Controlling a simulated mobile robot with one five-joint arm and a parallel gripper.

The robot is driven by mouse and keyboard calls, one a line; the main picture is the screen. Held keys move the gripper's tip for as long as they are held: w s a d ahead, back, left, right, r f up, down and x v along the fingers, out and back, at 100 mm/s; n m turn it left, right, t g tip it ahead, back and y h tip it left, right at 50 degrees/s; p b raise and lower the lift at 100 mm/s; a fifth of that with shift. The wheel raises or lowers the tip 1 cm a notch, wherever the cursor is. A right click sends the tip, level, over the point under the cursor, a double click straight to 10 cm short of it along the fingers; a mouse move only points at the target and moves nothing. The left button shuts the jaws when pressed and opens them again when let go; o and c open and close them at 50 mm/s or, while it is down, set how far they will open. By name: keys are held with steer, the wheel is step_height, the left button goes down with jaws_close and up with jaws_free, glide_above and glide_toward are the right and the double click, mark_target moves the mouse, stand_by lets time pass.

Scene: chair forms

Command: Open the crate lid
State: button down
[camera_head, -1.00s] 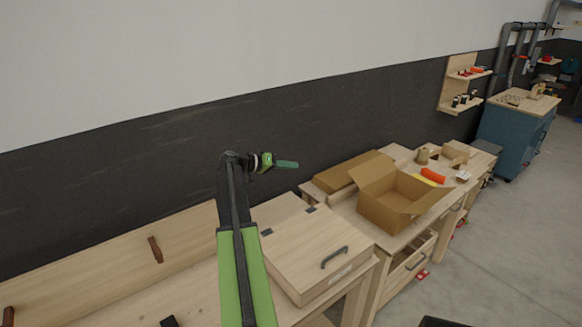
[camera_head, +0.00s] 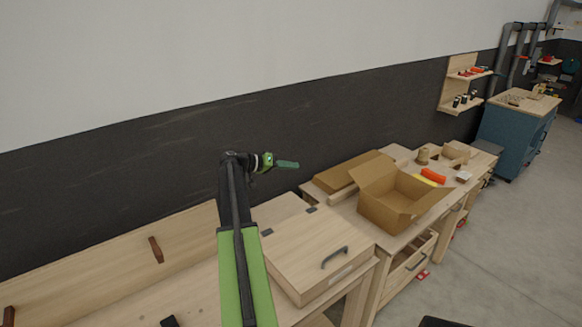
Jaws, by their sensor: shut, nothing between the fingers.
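The wooden crate (camera_head: 318,289) sits on the bench, right of my arm. Its flat lid (camera_head: 300,244) is closed. A dark handle (camera_head: 334,257) is on the lid near its front edge, and two dark hinges show at the back edge. My gripper (camera_head: 287,164) is raised above and behind the crate, pointing right, with green fingers. It is shut and empty, well apart from the handle. The arm hides part of the bench left of the crate.
An open cardboard box (camera_head: 395,196) stands on the bench right of the crate. An orange object (camera_head: 433,175) and a spool (camera_head: 423,156) lie beyond it. A wooden drawer (camera_head: 410,262) is partly open below. The air above the lid is clear.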

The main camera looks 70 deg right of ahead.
steer(key=c, duration=1.7)
jaws_free()
steer(key=shift+w, duration=0.1)
steer(key=p+v, duration=0.4)
steer(key=v, duration=1.3)
steer(key=shift+w+a+r+p, duration=0.1)
steer(key=shift+w+a+p, duration=0.05)
steer(key=shift+p, duration=0.25)
